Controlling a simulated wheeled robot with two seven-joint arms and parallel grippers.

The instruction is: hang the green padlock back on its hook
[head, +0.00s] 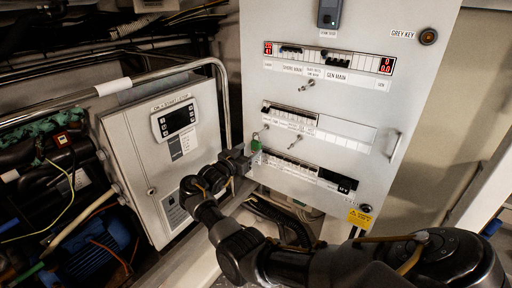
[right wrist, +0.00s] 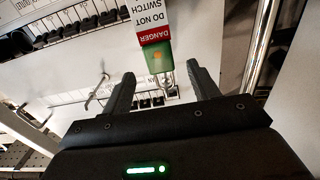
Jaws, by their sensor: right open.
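The green padlock (head: 256,145) is at the left edge of the white switch panel (head: 380,98), just beyond the tip of my right gripper (head: 243,157). In the right wrist view, the green padlock (right wrist: 157,59) appears with its metal shackle toward the gripper and a red and white danger tag (right wrist: 151,22) behind it. My right gripper (right wrist: 160,76) is open, its two dark fingers on either side of the shackle end, with gaps showing. A thin metal hook (right wrist: 97,91) sticks out left of the fingers. I cannot tell whether the shackle is on a hook. My left gripper is not in view.
A grey control box (head: 165,165) with a display stands left of the panel, with a bent metal pipe (head: 222,75) beside it. Pumps and hoses (head: 75,200) fill the lower left. More hooks (head: 307,85) stick out from the panel face.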

